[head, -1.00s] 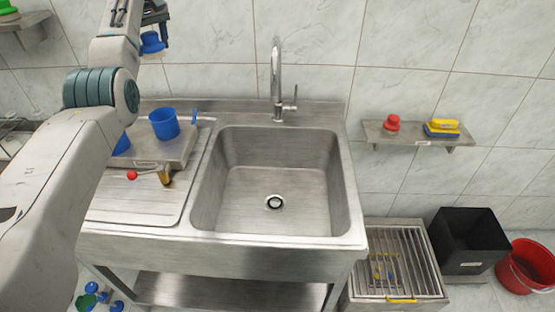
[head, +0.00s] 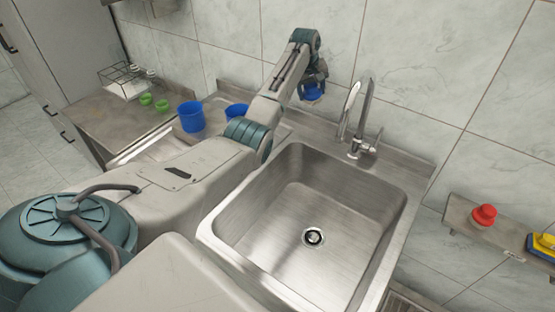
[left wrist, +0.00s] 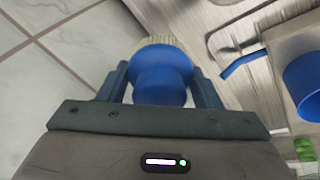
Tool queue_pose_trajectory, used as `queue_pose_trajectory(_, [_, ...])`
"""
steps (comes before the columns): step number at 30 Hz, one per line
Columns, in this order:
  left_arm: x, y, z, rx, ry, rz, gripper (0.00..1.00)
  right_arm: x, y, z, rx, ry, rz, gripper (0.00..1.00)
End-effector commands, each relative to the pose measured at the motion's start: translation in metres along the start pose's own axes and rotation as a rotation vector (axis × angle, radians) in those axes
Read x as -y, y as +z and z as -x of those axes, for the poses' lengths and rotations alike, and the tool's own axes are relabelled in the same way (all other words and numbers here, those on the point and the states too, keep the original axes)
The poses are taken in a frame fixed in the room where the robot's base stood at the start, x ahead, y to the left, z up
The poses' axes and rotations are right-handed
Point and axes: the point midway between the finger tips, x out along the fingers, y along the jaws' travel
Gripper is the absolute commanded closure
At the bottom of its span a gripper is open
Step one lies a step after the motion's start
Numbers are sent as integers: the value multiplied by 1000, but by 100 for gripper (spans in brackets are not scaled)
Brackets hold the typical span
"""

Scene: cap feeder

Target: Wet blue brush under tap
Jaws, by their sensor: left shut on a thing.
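The blue brush (left wrist: 160,75) is between the fingers of my left gripper (left wrist: 160,90), which is shut on its blue handle; its pale bristles show at the far end in the left wrist view. In the head view my left gripper (head: 313,82) holds the blue brush (head: 312,93) at the back left of the sink, left of the tap. The tap (head: 360,120) is a tall metal spout at the sink's back edge. Its outlet seems to hang over the basin side, and I cannot see any water running. My right gripper is not in view.
The steel sink basin (head: 270,225) is empty, with a drain in its floor. Blue cups (head: 190,117) stand left of the sink, past my arm. A wall shelf (head: 470,222) with a red brush (head: 484,215) and sponges (head: 543,246) is at the right.

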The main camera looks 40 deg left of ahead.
Motion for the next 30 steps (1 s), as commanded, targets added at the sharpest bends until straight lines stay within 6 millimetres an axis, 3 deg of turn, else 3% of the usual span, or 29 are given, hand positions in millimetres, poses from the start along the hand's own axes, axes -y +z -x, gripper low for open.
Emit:
queue_pose_trajectory(6, [44,32,-52,-25,116,27,60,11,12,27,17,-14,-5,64])
queue_pose_trajectory(15, [102,99,-88,-56,282,52,60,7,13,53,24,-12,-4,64])
queue_pose_trajectory(23, [149,174,-86,-75,422,62,60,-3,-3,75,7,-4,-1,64])
queue_pose_trajectory(30, [183,245,-61,-88,536,68,60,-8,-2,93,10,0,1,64])
